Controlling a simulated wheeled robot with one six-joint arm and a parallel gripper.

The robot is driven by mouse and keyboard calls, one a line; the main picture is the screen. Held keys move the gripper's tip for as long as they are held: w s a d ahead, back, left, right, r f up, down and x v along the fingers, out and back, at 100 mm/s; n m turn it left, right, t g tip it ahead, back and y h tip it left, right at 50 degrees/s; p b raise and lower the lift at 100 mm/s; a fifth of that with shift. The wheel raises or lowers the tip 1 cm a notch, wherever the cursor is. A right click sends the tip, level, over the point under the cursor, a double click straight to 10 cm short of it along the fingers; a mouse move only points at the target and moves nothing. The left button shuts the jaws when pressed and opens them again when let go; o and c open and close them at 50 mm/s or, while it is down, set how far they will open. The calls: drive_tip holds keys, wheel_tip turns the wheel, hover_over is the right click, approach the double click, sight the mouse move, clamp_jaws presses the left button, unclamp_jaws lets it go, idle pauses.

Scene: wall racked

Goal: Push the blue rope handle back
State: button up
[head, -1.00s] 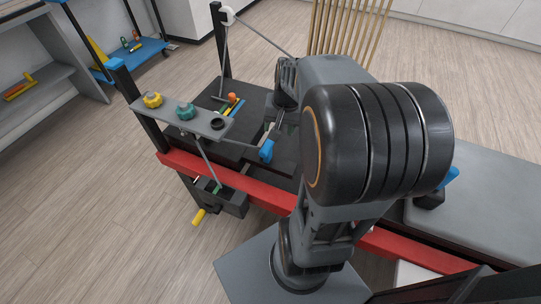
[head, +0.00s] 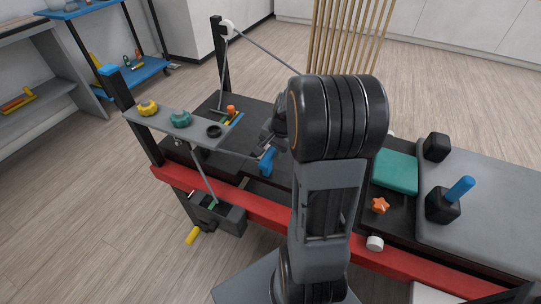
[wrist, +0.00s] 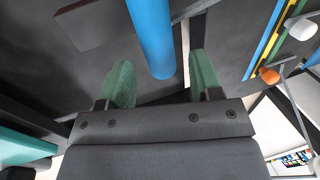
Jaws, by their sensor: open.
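The blue rope handle (head: 267,159) is a short blue cylinder over the dark bench, close below my wrist in the head view. My gripper (wrist: 163,78) is open, with a gap on both sides of the handle's end. I cannot tell whether a finger touches it. In the head view my arm hides most of the gripper.
A grey shelf with yellow, teal and black knobs (head: 181,119) stands left of the handle. A red rail (head: 260,211) runs along the bench front. Right of my arm are a teal pad (head: 396,171), an orange star knob (head: 380,205) and a black block with a blue peg (head: 443,206).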

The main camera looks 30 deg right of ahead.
drive_tip(key=shift+b+x, duration=0.3)
drive_tip(key=shift+x, duration=1.05)
drive_tip(key=shift+c, duration=0.2)
clamp_jaws()
